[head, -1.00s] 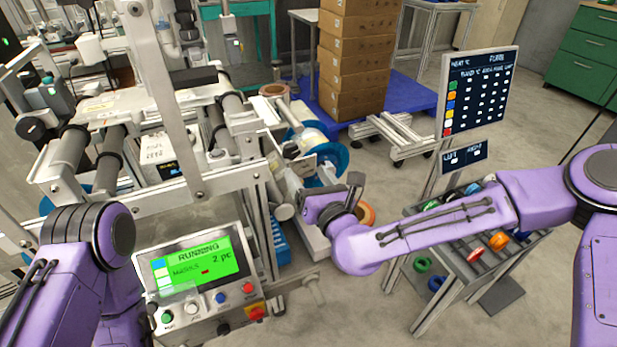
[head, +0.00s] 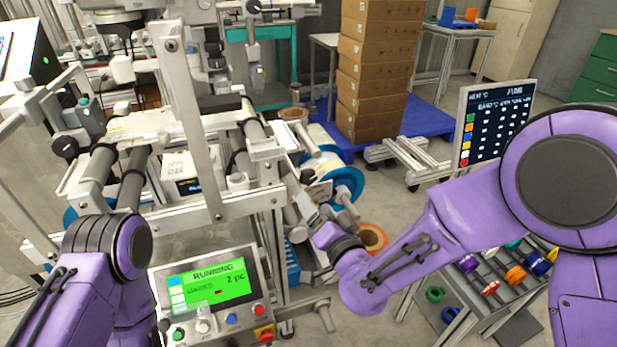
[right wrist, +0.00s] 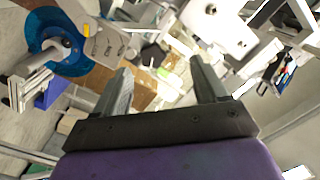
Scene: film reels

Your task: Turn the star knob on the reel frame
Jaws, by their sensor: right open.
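The reel frame (head: 216,212) is a light metal machine with rollers on the left and centre of the head view. I cannot tell for sure which part is the star knob. My right gripper (head: 312,200) is beside the frame's right side, partly hard to make out. In the right wrist view its jaws (right wrist: 160,82) are apart with nothing held. My left arm shows, but its gripper does not.
A control panel (head: 208,284) with a green screen is at the front of the frame. An orange reel (head: 373,238) is low behind my right wrist. A rack with coloured rings (head: 515,275) stands at right. Stacked boxes (head: 378,70) are behind; floor shows between.

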